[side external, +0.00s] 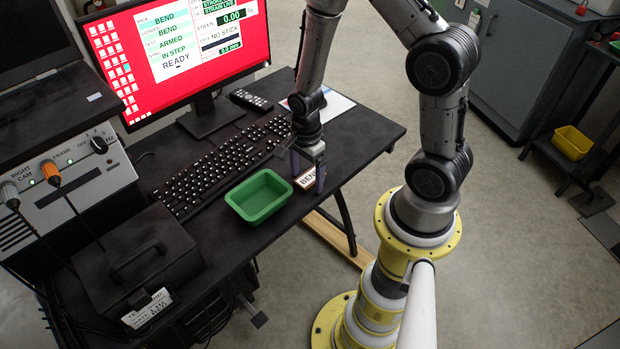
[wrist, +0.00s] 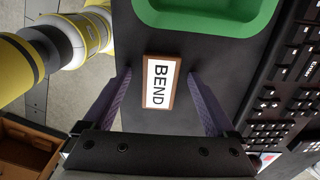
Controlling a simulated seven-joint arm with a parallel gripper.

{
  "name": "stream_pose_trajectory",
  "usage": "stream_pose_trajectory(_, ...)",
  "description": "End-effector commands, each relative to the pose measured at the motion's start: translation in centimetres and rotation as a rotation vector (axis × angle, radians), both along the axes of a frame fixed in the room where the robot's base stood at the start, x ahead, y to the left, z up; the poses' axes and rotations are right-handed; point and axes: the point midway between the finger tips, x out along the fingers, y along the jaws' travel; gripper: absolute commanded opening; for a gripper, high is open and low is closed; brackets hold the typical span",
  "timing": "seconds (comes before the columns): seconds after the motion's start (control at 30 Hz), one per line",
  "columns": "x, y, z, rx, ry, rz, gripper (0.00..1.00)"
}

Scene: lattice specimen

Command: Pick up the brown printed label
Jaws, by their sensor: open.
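The brown printed label (wrist: 161,82) lies on the black desk and has a white face reading "BEND" with a brown border. In the side external view the label (side external: 305,179) sits just right of the green tray, partly behind my gripper. My gripper (wrist: 160,80) is open, with one purple-grey finger on each side of the label and a gap to both. In the side external view my gripper (side external: 307,175) is low over the desk at the label. I cannot tell the exact height of the fingertips above the desk.
The green tray (side external: 233,202) is close to the label on the left and appears empty. A black keyboard (side external: 215,165) lies behind it, with a remote (side external: 251,101) and a monitor (side external: 170,55) farther back. The desk's right edge is near the label.

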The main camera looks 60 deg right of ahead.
Motion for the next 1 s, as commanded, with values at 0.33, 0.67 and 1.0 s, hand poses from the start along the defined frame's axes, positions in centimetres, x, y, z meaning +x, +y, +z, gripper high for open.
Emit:
stream_pose_trajectory(0.33,0.04,-0.01,0.01,0.0,-0.001,0.0,0.64)
stream_pose_trajectory(0.67,0.04,-0.01,0.03,0.0,-0.001,0.0,0.05)
stream_pose_trajectory(1.0,0.09,-0.03,0.31,-0.001,-0.003,0.0,0.02)
